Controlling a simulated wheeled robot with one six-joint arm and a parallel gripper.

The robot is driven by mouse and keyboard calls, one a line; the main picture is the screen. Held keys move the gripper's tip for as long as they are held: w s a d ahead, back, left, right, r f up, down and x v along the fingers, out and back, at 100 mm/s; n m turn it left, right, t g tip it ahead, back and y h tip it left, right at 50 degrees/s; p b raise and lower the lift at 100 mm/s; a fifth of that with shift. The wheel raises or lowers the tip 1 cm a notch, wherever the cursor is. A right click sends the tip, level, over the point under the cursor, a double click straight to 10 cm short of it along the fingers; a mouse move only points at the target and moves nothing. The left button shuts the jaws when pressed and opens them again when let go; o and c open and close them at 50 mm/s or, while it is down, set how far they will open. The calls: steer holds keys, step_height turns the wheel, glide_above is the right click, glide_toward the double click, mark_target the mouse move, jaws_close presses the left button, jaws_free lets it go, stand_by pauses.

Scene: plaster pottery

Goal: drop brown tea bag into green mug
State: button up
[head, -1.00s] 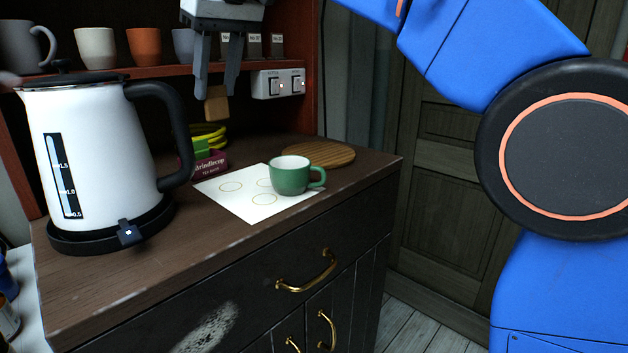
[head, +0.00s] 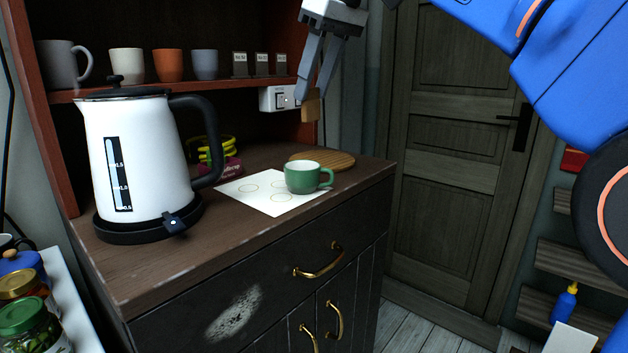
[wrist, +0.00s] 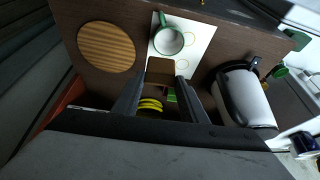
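The green mug (head: 302,178) stands upright on a white sheet (head: 262,207) on the dark wooden counter; in the wrist view I look down into its pale inside (wrist: 168,41). My gripper (head: 316,92) is shut on the brown tea bag (head: 312,106), which hangs at the fingertips, well above the counter and above the mug in the head view. In the wrist view the tea bag (wrist: 160,70) shows between the fingertips, just below the mug in the picture and not overlapping its opening.
A white kettle (head: 148,150) stands on its base at the left. A round wooden board (head: 335,161) lies behind the mug. A dark red box (head: 232,168) with yellow and green items is behind the sheet. A shelf (head: 180,87) holds several cups.

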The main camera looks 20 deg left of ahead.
mark_target(313, 109)
steer(key=shift+f, duration=2.4)
steer(key=o, duration=0.6)
steer(key=shift+o, duration=0.2)
